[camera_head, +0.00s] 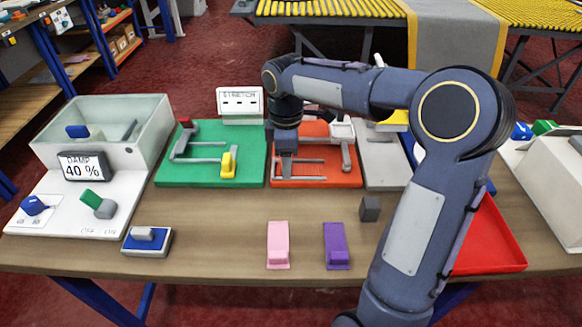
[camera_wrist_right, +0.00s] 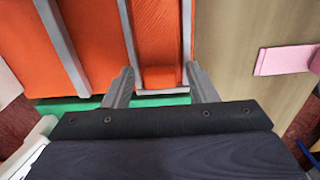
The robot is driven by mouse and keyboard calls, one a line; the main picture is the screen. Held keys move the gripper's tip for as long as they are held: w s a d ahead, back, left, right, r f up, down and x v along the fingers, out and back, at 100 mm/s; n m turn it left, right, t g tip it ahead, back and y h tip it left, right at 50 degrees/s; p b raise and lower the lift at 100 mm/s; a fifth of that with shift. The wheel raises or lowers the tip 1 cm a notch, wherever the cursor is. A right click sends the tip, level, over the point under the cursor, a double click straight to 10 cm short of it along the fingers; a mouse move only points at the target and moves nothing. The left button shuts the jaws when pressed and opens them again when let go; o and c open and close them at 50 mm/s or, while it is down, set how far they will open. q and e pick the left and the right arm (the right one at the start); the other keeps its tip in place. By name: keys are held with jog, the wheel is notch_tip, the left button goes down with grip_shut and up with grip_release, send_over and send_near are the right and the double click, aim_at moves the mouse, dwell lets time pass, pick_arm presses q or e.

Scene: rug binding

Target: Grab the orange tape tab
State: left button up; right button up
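The orange board (camera_head: 316,140) with grey rails lies mid-table in the head view. It fills the upper left of the right wrist view (camera_wrist_right: 95,40). A small orange block-like piece (camera_wrist_right: 160,77), which looks like the orange tape tab, sits at the end of an orange strip between grey rails. My right gripper (camera_head: 286,172) is low over the board's left part. In the wrist view its fingers (camera_wrist_right: 160,88) are spread, one on each side of the orange piece, with gaps between. Contact is not visible. The tab is hidden in the head view. My left gripper is not in view.
A green board (camera_head: 215,135) with a yellow piece lies left of the orange board, a grey board (camera_head: 384,165) right. Pink (camera_head: 278,242) and purple (camera_head: 336,243) blocks and a grey cube (camera_head: 370,208) stand in front. A red tray (camera_head: 490,240) is at right.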

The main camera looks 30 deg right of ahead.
jog(key=c, duration=0.9)
jog(key=shift+o, duration=0.2)
jog(key=shift+r, duration=0.1)
